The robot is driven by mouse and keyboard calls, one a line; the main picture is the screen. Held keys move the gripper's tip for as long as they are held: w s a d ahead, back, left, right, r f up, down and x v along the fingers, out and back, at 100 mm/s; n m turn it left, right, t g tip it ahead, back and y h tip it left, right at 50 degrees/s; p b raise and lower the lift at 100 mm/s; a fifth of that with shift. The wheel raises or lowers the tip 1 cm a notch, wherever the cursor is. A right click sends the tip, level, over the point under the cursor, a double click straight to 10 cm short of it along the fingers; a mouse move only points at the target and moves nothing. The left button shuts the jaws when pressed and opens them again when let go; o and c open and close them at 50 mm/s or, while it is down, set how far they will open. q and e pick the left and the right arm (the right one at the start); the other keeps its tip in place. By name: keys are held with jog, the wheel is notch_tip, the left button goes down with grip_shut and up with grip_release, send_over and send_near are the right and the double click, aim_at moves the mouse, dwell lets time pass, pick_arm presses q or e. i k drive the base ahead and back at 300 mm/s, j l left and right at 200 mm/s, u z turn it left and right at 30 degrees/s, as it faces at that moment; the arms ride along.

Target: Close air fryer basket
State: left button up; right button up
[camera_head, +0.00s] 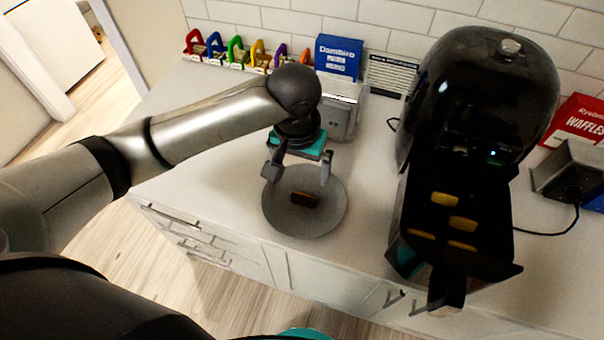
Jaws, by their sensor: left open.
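The black air fryer (485,85) stands on the counter at the right. Its basket (408,205) is pulled out toward the front, with the handle (446,288) at its near end. Several yellow-brown food pieces (445,199) lie in the basket. My left gripper (298,174) is open and empty, above a round grey plate (285,218) to the left of the basket. A small brown piece (304,199) lies on the plate, apart from the fingers. My right gripper is not in view.
A red waffles box (578,120) and a dark appliance (568,170) with a cord are right of the fryer. The counter's left part is clear.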

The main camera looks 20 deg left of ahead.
aim_at(450, 274)
jog(key=z, duration=1.2)
